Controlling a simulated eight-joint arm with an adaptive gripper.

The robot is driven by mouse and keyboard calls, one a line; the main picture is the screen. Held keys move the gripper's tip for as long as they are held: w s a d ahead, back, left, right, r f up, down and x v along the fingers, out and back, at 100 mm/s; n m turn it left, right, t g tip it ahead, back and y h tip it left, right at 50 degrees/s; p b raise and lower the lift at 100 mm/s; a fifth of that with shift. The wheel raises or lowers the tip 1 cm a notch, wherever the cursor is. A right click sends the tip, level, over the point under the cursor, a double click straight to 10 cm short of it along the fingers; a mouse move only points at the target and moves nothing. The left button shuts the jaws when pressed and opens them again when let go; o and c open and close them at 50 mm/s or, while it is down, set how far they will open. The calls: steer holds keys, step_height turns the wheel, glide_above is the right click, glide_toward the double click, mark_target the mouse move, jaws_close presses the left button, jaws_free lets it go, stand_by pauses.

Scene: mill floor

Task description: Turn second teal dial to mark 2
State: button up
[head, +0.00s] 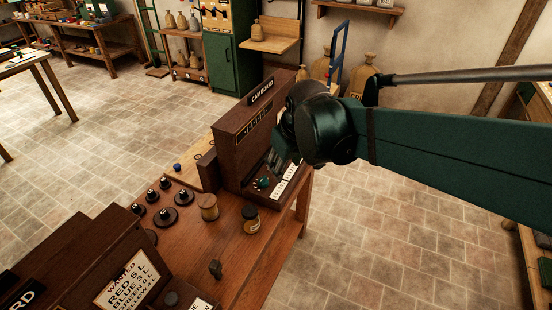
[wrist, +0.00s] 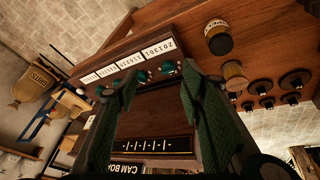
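The cam board (head: 240,140) is a dark wooden cabinet on the bench, with a row of teal dials at its foot. One teal dial (head: 263,183) shows in the head view; my arm hides others. In the wrist view one teal dial (wrist: 168,68) and another teal dial (wrist: 140,76) show between my fingertips; a further one is partly behind the left finger. I cannot tell the row order or the dial readings. My gripper (wrist: 158,86) is open, its green fingers apart over the dial row and apparently holding nothing. Contact with a dial cannot be told.
White number cards (wrist: 130,60) lie along the dials. A dark-lidded jar (head: 251,219) and a wooden spool (head: 208,207) stand on the bench beside the board. Several black pegged discs (head: 165,217) and a wanted sign (head: 128,280) are further left. Open floor lies right of the bench.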

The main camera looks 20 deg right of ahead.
steer(key=shift+m+t, duration=0.4)
steer(key=shift+m, duration=0.1)
steer(key=shift+s+a+f+b, duration=0.15)
steer(key=shift+s+b, duration=0.2)
steer(key=shift+s, duration=0.4)
steer(key=shift+s+f+b, duration=0.1)
steer(key=shift+s+b, duration=0.2)
steer(key=shift+s, duration=0.4)
steer(key=shift+s+a+f+b, duration=0.15)
steer(key=shift+s+b, duration=0.2)
steer(key=shift+s, duration=0.4)
steer(key=shift+c, duration=1.3)
steer(key=w+d+g+p, duration=0.25)
steer(key=w+p, duration=0.45)
steer(key=w, duration=0.7)
steer(key=shift+w+d+f+m+g+y+p, duration=0.2)
steer(key=shift+w+d+f+g+p, duration=0.3)
steer(key=shift+w+f+p, duration=0.8)
steer(key=shift+w+d+f+m+g+y+p, duration=0.2)
steer(key=shift+w+d+f+g+p, duration=0.3)
steer(key=shift+w+f, duration=1.55)
steer(key=shift+w+d+f+m+g+y+p, duration=0.1)
steer(key=shift+w+d+f+m+g+p, duration=0.25)
steer(key=shift+w+f+p, duration=1.25)
steer(key=shift+w+a+r+b, duration=0.1)
steer(key=shift+w+r+b, duration=0.25)
steer(key=shift+w+b, duration=0.2)
